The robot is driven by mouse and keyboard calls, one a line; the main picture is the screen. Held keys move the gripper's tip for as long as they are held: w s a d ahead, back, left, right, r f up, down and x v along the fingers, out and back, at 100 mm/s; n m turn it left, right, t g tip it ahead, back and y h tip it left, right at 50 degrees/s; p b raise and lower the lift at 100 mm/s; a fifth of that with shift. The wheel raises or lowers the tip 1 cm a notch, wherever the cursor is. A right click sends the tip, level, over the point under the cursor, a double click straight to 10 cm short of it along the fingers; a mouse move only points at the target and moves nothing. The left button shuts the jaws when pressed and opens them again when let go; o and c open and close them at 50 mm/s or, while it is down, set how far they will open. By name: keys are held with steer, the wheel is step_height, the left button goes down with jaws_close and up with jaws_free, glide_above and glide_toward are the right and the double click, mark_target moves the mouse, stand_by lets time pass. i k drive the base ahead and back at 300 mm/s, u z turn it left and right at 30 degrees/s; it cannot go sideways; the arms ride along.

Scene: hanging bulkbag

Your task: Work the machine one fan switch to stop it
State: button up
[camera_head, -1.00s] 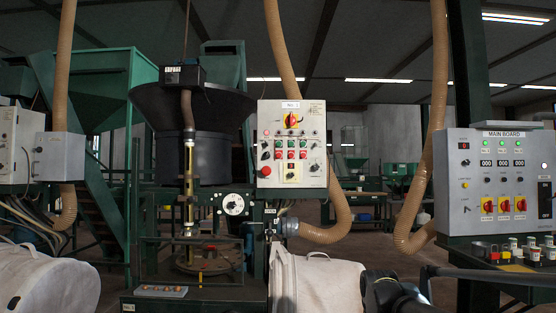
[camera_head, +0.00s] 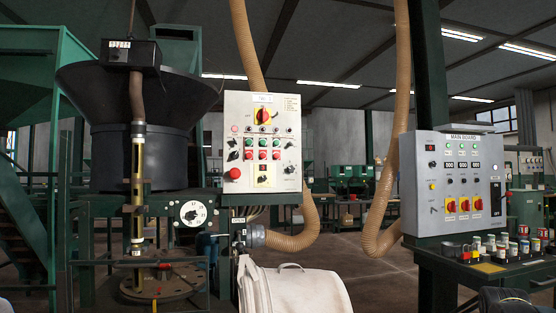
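A pale control panel (camera_head: 263,148) with a small label at its top, too small to read surely, hangs in the middle. It bears a red-and-yellow rotary switch (camera_head: 263,116), rows of green and red buttons (camera_head: 263,148), black knobs at both sides, a red mushroom button (camera_head: 232,174) and a small yellow-backed switch (camera_head: 263,181). To the right stands a grey panel marked MAIN BOARD (camera_head: 462,180), with three displays and three red-and-yellow rotary switches (camera_head: 463,204). The lettering by the switches is too small to tell which is the fan switch. My gripper cannot be made out.
A black hopper machine (camera_head: 140,150) with a white dial (camera_head: 193,213) stands left of the middle panel. A pale bag (camera_head: 292,290) sits below that panel. Beige hoses (camera_head: 385,200) hang between the panels. Jars (camera_head: 505,245) stand on a shelf under the main board.

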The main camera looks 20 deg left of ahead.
mark_target(235, 155)
steer(key=z, duration=0.3)
steer(key=k, duration=1.2)
steer(key=u, duration=1.55)
steer(key=i, duration=0.5)
steer(key=z, duration=0.05)
